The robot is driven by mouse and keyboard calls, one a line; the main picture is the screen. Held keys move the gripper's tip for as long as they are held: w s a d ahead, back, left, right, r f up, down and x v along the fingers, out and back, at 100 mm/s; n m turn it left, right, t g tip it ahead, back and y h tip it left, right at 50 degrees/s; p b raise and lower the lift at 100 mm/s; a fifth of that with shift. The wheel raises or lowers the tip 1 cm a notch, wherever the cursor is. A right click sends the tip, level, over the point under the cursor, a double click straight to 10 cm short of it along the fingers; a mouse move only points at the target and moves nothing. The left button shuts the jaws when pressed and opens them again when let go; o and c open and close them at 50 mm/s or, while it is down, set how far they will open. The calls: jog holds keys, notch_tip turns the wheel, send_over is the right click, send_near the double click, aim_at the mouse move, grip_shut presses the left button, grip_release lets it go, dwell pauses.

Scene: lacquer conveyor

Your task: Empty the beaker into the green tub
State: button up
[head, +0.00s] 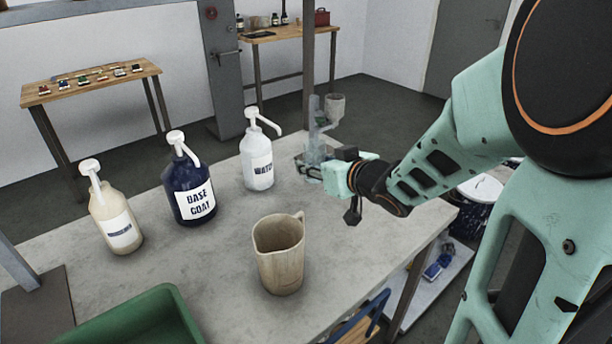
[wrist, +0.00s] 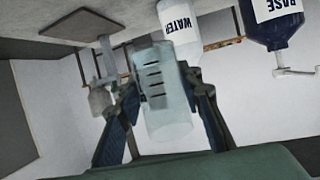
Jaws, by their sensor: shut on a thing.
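My gripper (head: 312,172) is shut on a clear beaker with dark graduation marks; the beaker (wrist: 165,110) stands between the two fingers in the wrist view, which is upside down. In the head view the clear beaker (head: 315,148) is at the far right side of the table, right of the white WATER bottle. It looks roughly upright; I cannot tell its contents or whether its base touches the table. The green tub (head: 135,318) is at the bottom left of the head view, partly cut off, well away from my gripper.
A tan jug (head: 280,258) stands mid-table. A cream pump bottle (head: 115,218), a dark blue BASE COAT bottle (head: 189,182) and the WATER bottle (head: 257,160) line the far side. A grey stand with a small cup (head: 335,104) is close behind the beaker. Table centre-right is clear.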

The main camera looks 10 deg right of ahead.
jog(key=w+d+f+m+t+h, duration=0.1)
jog(key=w+d+f+m+h, duration=0.1)
jog(key=w+d+m+h, duration=0.1)
jog(key=shift+w+d+m+h, duration=0.25)
jog(key=shift+d+m+h, duration=0.65)
jog(key=shift+h, duration=0.3)
